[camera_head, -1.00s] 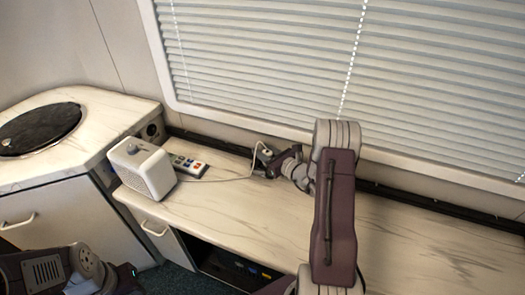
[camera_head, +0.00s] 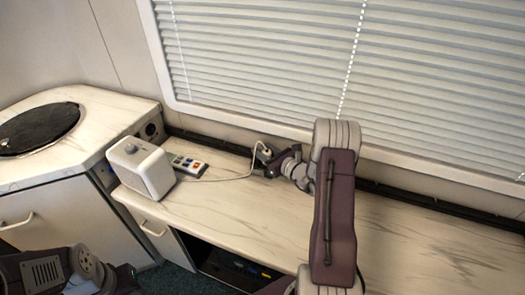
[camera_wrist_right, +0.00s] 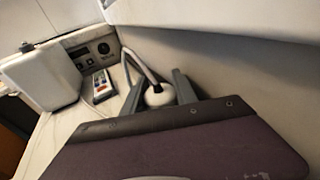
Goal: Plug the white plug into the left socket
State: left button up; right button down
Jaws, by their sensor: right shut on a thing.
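The white plug (camera_wrist_right: 158,94) sits between the two grey fingers of my right gripper (camera_wrist_right: 158,92) in the right wrist view, with its cord rising from it and bending left. The right gripper is shut on it. In the head view the plug (camera_head: 265,153) shows as a small white shape beside the right gripper (camera_head: 268,164), near the wall at the back of the counter. The plug's prongs and any socket in front of it are hidden. My left arm shows at the bottom left of the head view, but its gripper is out of view.
A white box-shaped appliance (camera_head: 142,170) stands on the counter (camera_head: 225,205). A remote (camera_head: 188,165) with coloured buttons lies beside it, near the cord (camera_head: 225,180). A dark panel (camera_wrist_right: 94,57) with a round fitting is on the cabinet side. The counter's front middle is clear.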

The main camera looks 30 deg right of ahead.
jog(key=shift+f+b, duration=0.65)
jog(key=shift+f, duration=0.1)
jog(key=c, duration=0.9)
grip_release()
jog(key=shift+r, duration=0.1)
jog(key=v, duration=0.9)
jog(key=shift+p, duration=0.35)
